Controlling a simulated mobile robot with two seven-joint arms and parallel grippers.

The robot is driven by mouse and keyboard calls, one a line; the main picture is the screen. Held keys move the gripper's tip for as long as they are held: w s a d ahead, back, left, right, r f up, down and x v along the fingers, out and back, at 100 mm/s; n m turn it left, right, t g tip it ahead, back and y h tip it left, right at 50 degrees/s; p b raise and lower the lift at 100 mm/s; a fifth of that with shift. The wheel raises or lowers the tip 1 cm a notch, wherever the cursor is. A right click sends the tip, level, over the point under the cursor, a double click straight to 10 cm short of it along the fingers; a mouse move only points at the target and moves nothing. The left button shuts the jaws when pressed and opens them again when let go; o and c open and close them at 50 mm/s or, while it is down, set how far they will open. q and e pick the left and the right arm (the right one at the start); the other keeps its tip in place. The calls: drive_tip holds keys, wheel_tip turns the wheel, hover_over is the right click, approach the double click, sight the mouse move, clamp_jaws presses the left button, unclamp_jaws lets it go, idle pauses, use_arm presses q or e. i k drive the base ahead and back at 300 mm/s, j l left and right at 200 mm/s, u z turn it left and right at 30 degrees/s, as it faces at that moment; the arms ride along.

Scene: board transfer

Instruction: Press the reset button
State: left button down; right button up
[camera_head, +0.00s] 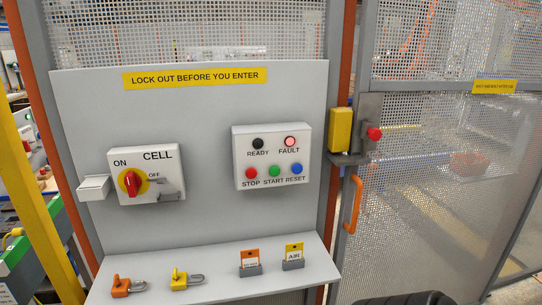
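The blue reset button (297,168) is at the lower right of a light control box (243,174) on the grey panel. It sits above the label RESET. The green start button (274,171) and the red stop button (251,173) are to its left. Above them, the READY lamp (258,144) is dark and the FAULT lamp (290,141) looks lit pinkish red. Nothing covers the reset button. Neither gripper can be made out in this view.
A CELL switch box (147,187) with a red rotary handle is on the left. A shelf (222,255) below holds padlocks and tags. A mesh gate (440,190) with an orange handle (354,203) is on the right. A dark shape (405,299) is cut off at the bottom edge.

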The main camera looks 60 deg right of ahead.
sight(297, 168)
drive_tip(key=z, duration=1.85)
